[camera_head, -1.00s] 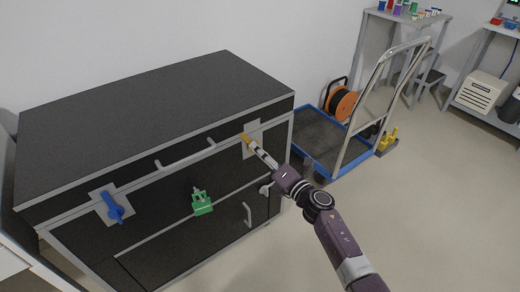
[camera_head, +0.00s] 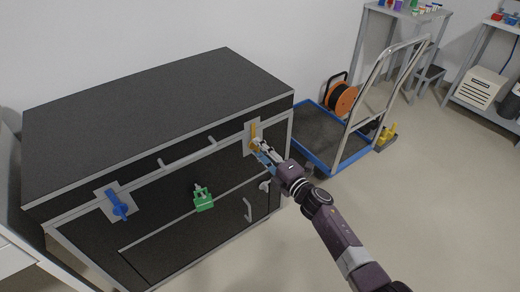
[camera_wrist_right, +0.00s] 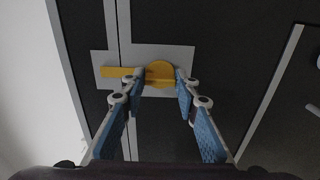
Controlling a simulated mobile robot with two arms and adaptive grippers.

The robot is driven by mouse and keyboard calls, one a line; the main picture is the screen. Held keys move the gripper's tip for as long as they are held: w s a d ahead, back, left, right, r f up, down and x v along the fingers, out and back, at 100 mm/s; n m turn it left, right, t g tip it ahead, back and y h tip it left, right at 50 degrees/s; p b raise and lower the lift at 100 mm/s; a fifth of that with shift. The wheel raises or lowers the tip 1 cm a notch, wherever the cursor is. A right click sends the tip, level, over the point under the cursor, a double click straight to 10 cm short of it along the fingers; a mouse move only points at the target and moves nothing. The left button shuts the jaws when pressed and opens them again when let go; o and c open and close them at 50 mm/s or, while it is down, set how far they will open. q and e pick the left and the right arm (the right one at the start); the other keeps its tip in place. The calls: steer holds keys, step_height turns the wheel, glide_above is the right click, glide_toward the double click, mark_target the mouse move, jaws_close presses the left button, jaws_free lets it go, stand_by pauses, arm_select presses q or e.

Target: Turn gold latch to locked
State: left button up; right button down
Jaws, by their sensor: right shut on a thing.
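The gold latch (camera_head: 253,131) is on a light plate at the right end of the dark chest's (camera_head: 150,120) front. Its bar points up towards the lid in the head view. My right gripper (camera_head: 258,147) is at the latch's lower part, its fingers shut around the round knob. In the right wrist view, the gold latch (camera_wrist_right: 160,73) has its knob between the blue-padded fingertips of my right gripper (camera_wrist_right: 160,82), and its bar reaches left over the plate. My left gripper is not in view.
A blue latch (camera_head: 118,205) is at the chest's left end, and a green padlock-like piece (camera_head: 203,199) hangs mid-front. Metal handles (camera_head: 212,139) stick out from the chest. A blue platform cart (camera_head: 330,168) with an orange reel (camera_head: 341,99) stands to the right.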

steer(key=shift+f, duration=0.1)
steer(key=c, duration=1.5)
jaws_free()
steer(key=v, duration=1.2)
steer(key=shift+d, duration=0.1)
